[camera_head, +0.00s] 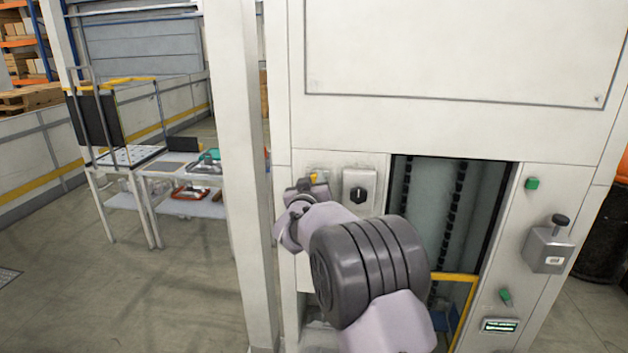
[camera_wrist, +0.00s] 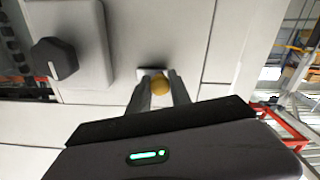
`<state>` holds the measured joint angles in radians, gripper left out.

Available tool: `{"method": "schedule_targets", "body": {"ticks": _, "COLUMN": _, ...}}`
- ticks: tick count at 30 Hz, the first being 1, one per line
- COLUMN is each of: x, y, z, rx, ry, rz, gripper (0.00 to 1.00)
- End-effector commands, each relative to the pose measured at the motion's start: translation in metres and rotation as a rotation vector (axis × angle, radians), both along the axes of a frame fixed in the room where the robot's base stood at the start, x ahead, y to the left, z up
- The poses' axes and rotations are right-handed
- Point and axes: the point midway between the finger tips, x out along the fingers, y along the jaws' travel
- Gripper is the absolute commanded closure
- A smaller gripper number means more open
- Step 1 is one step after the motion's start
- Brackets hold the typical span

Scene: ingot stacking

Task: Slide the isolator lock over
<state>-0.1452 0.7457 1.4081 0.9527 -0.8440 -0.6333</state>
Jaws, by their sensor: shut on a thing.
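The isolator lock shows as a small yellow round knob (camera_wrist: 159,86) on a pale plate fixed to the cabinet face. It also shows as a small yellow patch at the gripper tip in the head view (camera_head: 314,177). My gripper (camera_wrist: 157,88) has its two fingers on either side of the knob and is shut on it. In the head view my gripper (camera_head: 313,182) reaches the panel just left of the rotary switch (camera_head: 358,194). My wrist hides the area below the lock.
The dark switch knob shows beside the fingers in the wrist view (camera_wrist: 54,59). Right of it is an open cabinet bay (camera_head: 440,200) with a yellow frame (camera_head: 467,300). A white post (camera_head: 238,170) stands left of my arm. A lever box (camera_head: 548,248) is at right.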

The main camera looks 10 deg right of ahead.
Motion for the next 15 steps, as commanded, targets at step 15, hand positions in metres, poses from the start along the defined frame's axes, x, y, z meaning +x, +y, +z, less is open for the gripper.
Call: {"method": "schedule_targets", "body": {"ticks": 15, "x": -0.0009, "y": -0.0034, "z": -0.0004, "rx": 0.001, "ry": -0.001, "rz": -0.001, "gripper": 1.00}}
